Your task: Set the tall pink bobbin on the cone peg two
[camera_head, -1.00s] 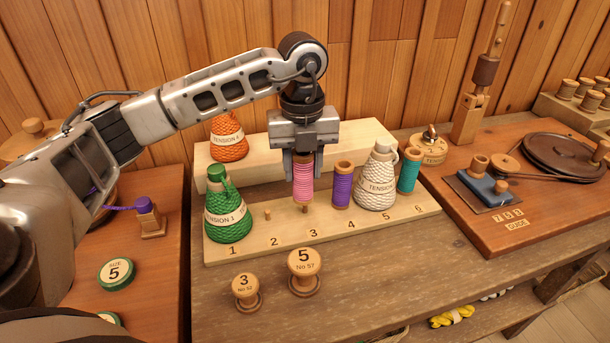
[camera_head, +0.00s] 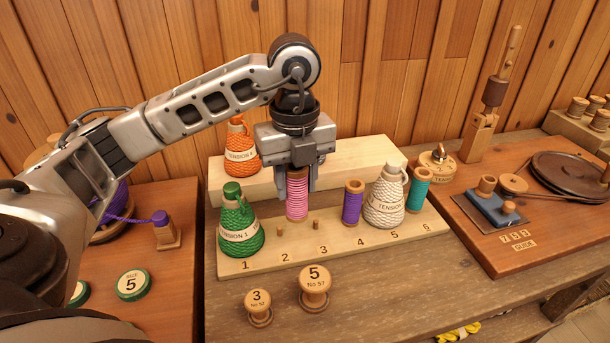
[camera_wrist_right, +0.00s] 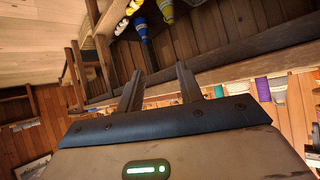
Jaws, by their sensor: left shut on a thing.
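The tall pink bobbin (camera_head: 297,203) is upright in my left gripper (camera_head: 297,188), which is shut on its upper part. Its lower end shows between and behind the small pegs in the picture; its exact height above the board is hard to tell. Peg two (camera_head: 280,231) is a short bare wooden stub behind the number 2 on the pale numbered board (camera_head: 330,247). Peg three (camera_head: 316,226) is also bare, to the right. My right gripper (camera_wrist_right: 160,70) shows in the right wrist view with its fingers apart and nothing between them.
A green cone (camera_head: 240,225) stands at place 1, left of peg two. A purple bobbin (camera_head: 352,203) is at place 4, a white cone (camera_head: 385,200) at 5, a teal bobbin (camera_head: 418,190) at 6. An orange cone (camera_head: 241,150) stands on the raised step behind. Two numbered spools (camera_head: 314,287) stand in front.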

